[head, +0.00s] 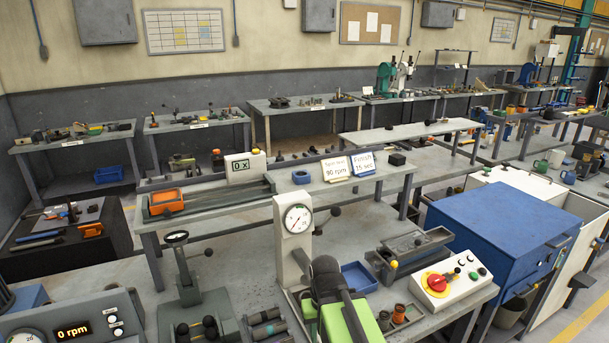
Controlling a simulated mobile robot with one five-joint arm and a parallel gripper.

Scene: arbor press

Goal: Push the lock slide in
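I cannot single out the lock slide for certain. On the near bench, a grey channel-shaped fixture (415,245) has a small yellow knob at its left end. To its left stands a white column with a round dial gauge (297,219). In front of the column is a green body with a dark rounded top and a dark bar (340,318), cut off by the bottom edge; I cannot tell what it is. I make out no gripper fingers in the head view.
A control box (449,283) with a red knob on yellow sits at the near bench's right. A blue tray (358,277) lies beside the column. A large blue cabinet (505,228) stands to the right. A 0 rpm panel (72,328) is at lower left. Several cluttered benches stand behind.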

